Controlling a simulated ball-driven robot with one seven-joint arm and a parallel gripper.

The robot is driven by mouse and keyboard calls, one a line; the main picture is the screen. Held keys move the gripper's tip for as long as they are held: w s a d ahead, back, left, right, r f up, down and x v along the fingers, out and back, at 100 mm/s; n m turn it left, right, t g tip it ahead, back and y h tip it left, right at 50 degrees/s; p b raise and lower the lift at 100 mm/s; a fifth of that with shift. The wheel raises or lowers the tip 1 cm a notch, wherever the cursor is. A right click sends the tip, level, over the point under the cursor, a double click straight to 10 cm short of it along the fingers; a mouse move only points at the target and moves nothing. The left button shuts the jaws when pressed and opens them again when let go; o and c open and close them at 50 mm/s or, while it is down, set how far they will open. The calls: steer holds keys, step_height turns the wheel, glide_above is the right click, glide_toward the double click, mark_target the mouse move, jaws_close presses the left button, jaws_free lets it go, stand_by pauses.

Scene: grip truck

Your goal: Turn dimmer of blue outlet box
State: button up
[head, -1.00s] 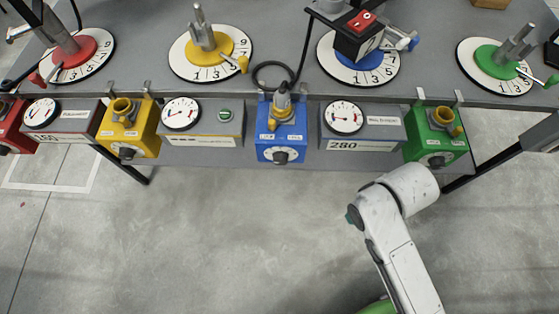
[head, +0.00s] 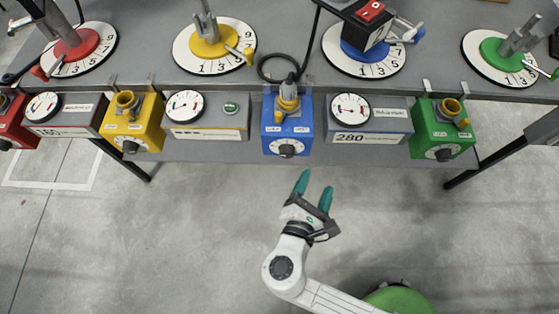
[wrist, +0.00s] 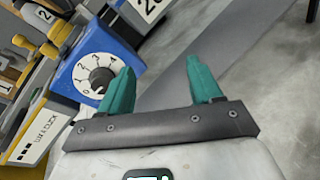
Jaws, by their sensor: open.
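The blue outlet box (head: 287,118) hangs on the front edge of the table, with a plug in its top socket. Its black dimmer knob (head: 287,150) sits low on the front, on a white numbered dial. In the wrist view the dimmer knob (wrist: 101,79) and its dial show at the upper left, on the blue box (wrist: 75,72). My gripper (head: 314,186) is below and slightly right of the blue box, over the floor. Its green fingers are apart, with nothing between them. In the wrist view my gripper (wrist: 163,72) points right of the knob, with its left finger partly overlapping the box.
A yellow outlet box (head: 148,120) and a green one (head: 432,125) hang on the same edge. Meter panels (head: 205,122) and (head: 372,120) flank the blue box. A black cable runs up from the plug. The floor in front is clear.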

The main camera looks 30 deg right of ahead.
mark_target(286, 156)
steer(key=a+n+t+y, duration=0.2)
steer(key=a+n+t, duration=0.3)
steer(key=a+n, duration=0.3)
steer(key=shift+m, duration=0.5)
steer(key=x, duration=0.3)
steer(key=r+x, duration=0.1)
steer(key=x, duration=0.7)
steer(key=shift+w+a+r+p, duration=0.2)
steer(key=shift+w+a+p, duration=0.1)
steer(key=shift+a+p, duration=0.1)
steer(key=shift+c, duration=0.5)
steer(key=c, duration=0.9)
steer(key=shift+c, duration=0.2)
